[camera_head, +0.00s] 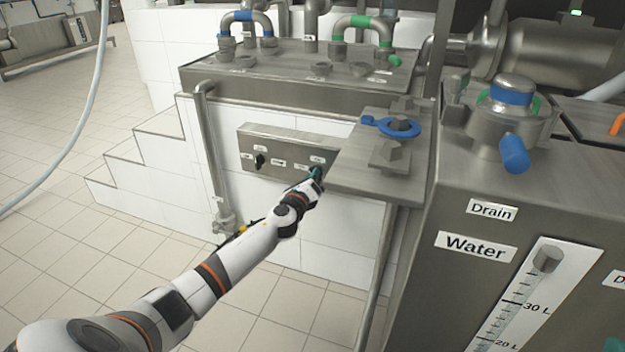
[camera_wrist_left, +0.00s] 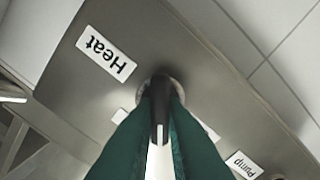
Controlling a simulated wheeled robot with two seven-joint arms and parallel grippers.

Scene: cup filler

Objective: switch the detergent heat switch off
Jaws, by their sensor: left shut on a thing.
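The heat switch (camera_wrist_left: 159,108) is a black knob on a grey metal panel, below a "Heat" label (camera_wrist_left: 106,54) in the left wrist view. A white mark on the knob shows between the fingers. My left gripper (camera_wrist_left: 160,115) has its green fingers on both sides of the knob, shut on it. In the head view my left gripper (camera_head: 316,174) reaches the right end of the switch panel (camera_head: 280,152), and its fingers hide the knob there. My right gripper is not in view.
Another black knob (camera_head: 260,161) sits at the panel's left; a "Pump" label (camera_wrist_left: 243,165) shows near the wrist view's edge. A metal shelf (camera_head: 375,180) with a blue ring (camera_head: 390,126) juts out right of my gripper. A vertical pipe (camera_head: 213,150) stands left of the panel.

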